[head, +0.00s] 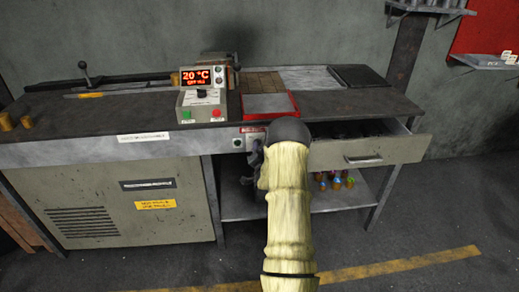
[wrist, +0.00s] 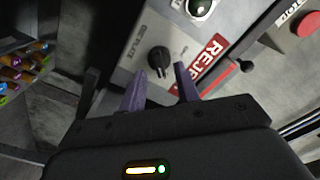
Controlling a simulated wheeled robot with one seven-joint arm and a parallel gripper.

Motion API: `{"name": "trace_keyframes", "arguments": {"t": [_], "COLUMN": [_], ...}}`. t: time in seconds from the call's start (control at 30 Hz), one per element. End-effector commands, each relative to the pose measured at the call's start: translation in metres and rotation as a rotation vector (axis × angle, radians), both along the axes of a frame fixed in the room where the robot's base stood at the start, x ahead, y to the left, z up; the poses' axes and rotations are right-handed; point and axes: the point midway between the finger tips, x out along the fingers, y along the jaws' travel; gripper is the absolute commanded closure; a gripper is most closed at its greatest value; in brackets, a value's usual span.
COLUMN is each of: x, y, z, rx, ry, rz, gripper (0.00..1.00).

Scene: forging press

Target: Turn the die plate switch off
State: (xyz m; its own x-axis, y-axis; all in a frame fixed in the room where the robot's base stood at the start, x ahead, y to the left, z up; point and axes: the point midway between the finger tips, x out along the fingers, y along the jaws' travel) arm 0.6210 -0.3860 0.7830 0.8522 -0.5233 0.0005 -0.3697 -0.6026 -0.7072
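The die plate switch (wrist: 158,60) is a black rotary knob on a light panel, with lettering beside it that seems to read "DIE PLATE". My gripper (wrist: 161,71) is open, its two purple fingers pointing at the knob, one tip on either side of it. I cannot tell whether the fingertips touch it. In the head view my gripper (head: 251,160) is dark and partly hidden by my arm, just below the bench's front edge. The small switch panel (head: 238,143) shows there beside it, but the knob itself is hidden or too small to make out.
A red "REJECT" label (wrist: 208,62) and a round button (wrist: 202,8) are near the knob. A control box (head: 201,105) on the bench has green and red buttons under a 20 °C display. An open drawer (head: 368,150) juts out right of my arm, above a lower shelf (head: 240,207).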

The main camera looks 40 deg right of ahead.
Motion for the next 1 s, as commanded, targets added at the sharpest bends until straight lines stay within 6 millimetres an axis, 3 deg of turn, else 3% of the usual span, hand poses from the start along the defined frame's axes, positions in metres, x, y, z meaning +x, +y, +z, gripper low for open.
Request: {"name": "trace_keyframes", "arguments": {"t": [0.17, 0.43, 0.6, 1.0], "x": [0.0108, 0.0118, 0.0116, 0.0116], "y": [-0.0061, -0.0066, -0.0067, -0.0064], "z": [-0.0003, -0.0002, -0.0001, -0.0008], "rx": [0.0, 0.0, 0.0, -0.022], "ry": [0.001, 0.001, 0.001, 0.014], "rz": [0.001, 0.001, 0.001, 0.001], "gripper": [0.68, 0.68, 1.0, 1.0]}}
